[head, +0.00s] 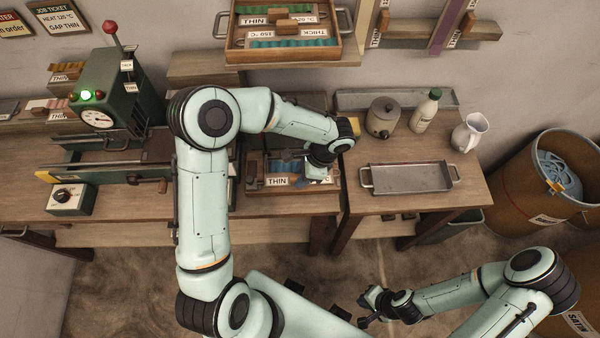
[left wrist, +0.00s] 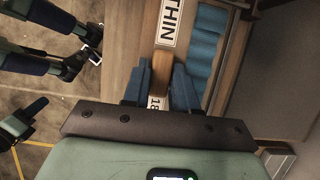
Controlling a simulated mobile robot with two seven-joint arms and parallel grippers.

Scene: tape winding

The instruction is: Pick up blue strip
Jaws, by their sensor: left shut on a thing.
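Blue strips (left wrist: 207,45) lie in a wooden tray labelled THIN; the tray (head: 255,187) sits on the bench in the head view. My left gripper (head: 318,165) is down over this tray, and its arm partly hides it. In the left wrist view my left gripper (left wrist: 160,88) has one finger on each side of a small wooden block (left wrist: 161,72) between two labels. It appears shut on this block, beside the blue strips. My right gripper (head: 370,306) is open and empty, away from the bench.
A second strip tray (head: 335,50) stands on a shelf above. A green machine (head: 105,100) is at the left. An empty metal tray (head: 410,178), a lidded pot (head: 382,117), a bottle (head: 427,110) and a jug (head: 470,133) stand at the right.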

